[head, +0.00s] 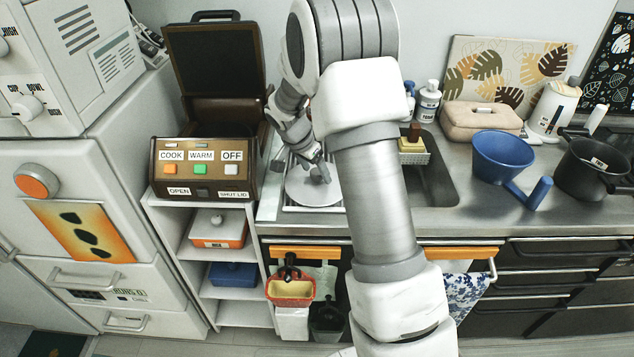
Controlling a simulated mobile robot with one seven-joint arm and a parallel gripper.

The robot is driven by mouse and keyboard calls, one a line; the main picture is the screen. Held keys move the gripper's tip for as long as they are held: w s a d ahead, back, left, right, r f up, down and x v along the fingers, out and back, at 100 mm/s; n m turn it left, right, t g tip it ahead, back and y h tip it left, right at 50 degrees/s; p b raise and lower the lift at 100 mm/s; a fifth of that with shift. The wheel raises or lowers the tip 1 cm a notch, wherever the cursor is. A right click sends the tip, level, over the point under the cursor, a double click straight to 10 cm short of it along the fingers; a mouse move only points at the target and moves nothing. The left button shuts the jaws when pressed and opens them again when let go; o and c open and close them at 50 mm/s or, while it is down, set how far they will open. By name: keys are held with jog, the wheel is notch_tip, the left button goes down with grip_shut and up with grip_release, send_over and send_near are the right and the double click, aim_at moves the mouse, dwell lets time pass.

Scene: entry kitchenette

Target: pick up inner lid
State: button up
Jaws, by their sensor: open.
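A round pale grey disc with a grey knob, which looks like the inner lid (303,192), lies on a rack at the left end of the metal counter. My gripper (317,165) is open and points down just above the lid's knob. The fingers overlap the knob in the head view, so I cannot tell whether they touch it. My arm hides part of the lid's right side. The brown rice cooker (205,150) stands to the left with its outer cover raised.
A sink (437,185) with a yellow sponge (411,145) in a holder is right of my arm. A blue pan (503,158), a black pot (597,170) and a beige box (482,116) stand further right. The shelf unit (160,215) supports the cooker.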

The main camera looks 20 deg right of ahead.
grip_shut()
jog(key=shift+r, duration=0.1)
